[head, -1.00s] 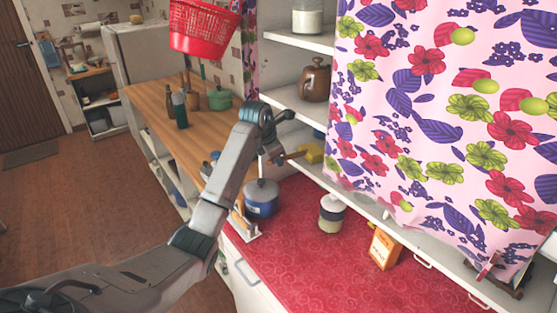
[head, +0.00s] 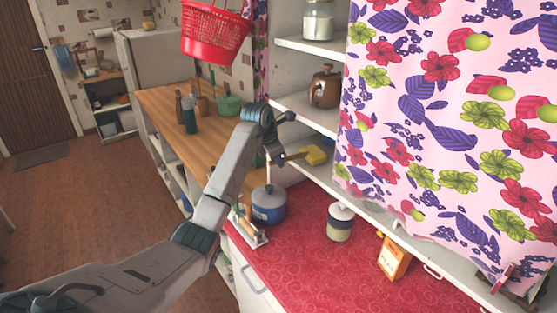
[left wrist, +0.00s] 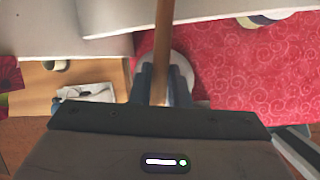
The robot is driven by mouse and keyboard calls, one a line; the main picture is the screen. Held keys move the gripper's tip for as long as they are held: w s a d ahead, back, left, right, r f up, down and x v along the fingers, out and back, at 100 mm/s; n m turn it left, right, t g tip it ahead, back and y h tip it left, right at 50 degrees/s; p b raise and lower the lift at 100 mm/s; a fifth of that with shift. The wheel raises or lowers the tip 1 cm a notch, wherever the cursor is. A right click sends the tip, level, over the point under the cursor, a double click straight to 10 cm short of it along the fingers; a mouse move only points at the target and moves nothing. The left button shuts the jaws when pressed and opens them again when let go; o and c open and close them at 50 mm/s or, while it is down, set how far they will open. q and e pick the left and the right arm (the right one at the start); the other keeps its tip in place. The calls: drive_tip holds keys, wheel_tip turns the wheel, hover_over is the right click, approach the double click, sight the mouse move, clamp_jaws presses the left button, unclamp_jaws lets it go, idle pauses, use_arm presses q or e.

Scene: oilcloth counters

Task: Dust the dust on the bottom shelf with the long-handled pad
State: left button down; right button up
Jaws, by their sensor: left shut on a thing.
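My left gripper (head: 277,157) is shut on the wooden handle of the long-handled pad. The pad's yellow head (head: 314,155) points right, at the open left end of the bottom shelf (head: 333,180). I cannot tell whether it touches the shelf. In the left wrist view the handle (left wrist: 163,45) runs up from between the gripper's fingers (left wrist: 158,85); the pad head is out of that view. A flowered curtain (head: 440,120) hides most of the shelf. I cannot make out any dust. My right gripper is not in view.
Below on the red counter (head: 310,255) stand a blue pot (head: 269,205), a lidded jar (head: 340,222) and an orange box (head: 394,258). A brown teapot (head: 325,87) stands on the shelf above. A red basket (head: 215,35) hangs at upper left.

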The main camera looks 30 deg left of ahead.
use_arm(q)
drive_tip(key=shift+s+d+p, duration=0.2)
drive_tip(key=shift+s+d, duration=0.15)
drive_tip(key=shift+d, duration=0.55)
drive_tip(key=shift+s+d+p, duration=0.25)
drive_tip(key=shift+s+d, duration=0.15)
drive_tip(key=shift+d, duration=0.5)
drive_tip(key=shift+s+d+p, duration=0.2)
drive_tip(key=shift+s+d, duration=0.15)
drive_tip(key=shift+d, duration=0.55)
drive_tip(key=s+a+r+b, duration=0.1)
drive_tip(key=s+a, duration=0.4)
drive_tip(key=s, duration=0.8)
drive_tip(key=shift+a+r, duration=0.2)
drive_tip(key=shift+r, duration=0.05)
drive_tip(key=shift+f, duration=0.1)
